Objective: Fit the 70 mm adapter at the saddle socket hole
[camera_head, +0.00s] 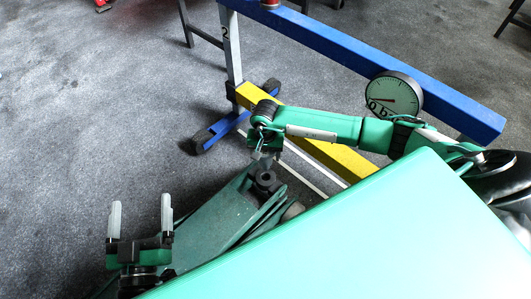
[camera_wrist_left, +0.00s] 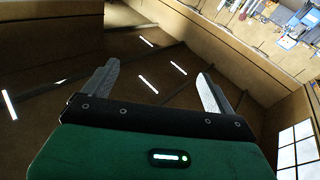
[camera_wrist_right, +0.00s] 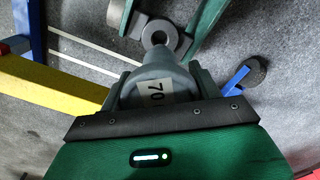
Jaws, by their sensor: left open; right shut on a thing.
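The grey adapter (camera_wrist_right: 155,94), marked 70, is held between the fingers of my right gripper (camera_wrist_right: 158,88), which is shut on it. In the right wrist view its narrower end overlaps the near edge of the dark ring-shaped saddle (camera_wrist_right: 182,42). The saddle's socket hole (camera_wrist_right: 159,38) shows just beyond and looks empty; I cannot tell whether adapter and saddle touch. In the head view my right gripper (camera_head: 262,150) is just above the saddle (camera_head: 266,184) of the green trolley jack (camera_head: 215,226). My left gripper (camera_head: 141,214) is open, empty and points up, left of the jack.
A blue beam (camera_head: 335,45) with a round gauge (camera_head: 394,96) runs behind my right arm. A yellow beam (camera_head: 340,158) passes close to the right gripper. A blue foot with a wheel (camera_head: 205,140) stands left of it. Grey floor is clear at the left.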

